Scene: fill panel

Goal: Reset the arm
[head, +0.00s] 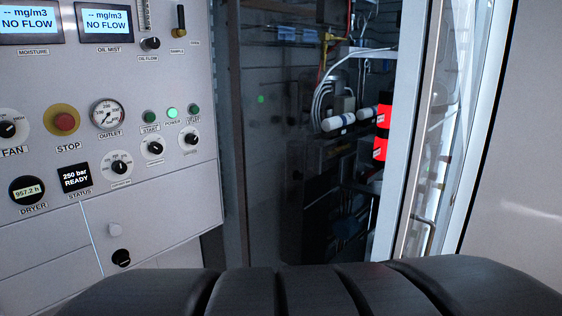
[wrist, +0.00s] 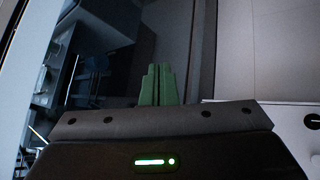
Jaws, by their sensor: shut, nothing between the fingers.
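My gripper (wrist: 158,72) shows in the wrist view as two green fingers close together. It is shut and empty. Beyond it lie the dark cabinet opening and the edge of a light panel. In the head view the gripper is not visible. A dark ribbed part of my own body crosses the bottom of that view.
A light control panel (head: 150,200) fills the left of the head view, with a red stop button (head: 65,121), an outlet gauge (head: 108,114) and two lit displays. A dark cabinet (head: 290,150) holds hoses and red-banded cylinders (head: 381,149). A pale door edge (head: 402,150) stands right.

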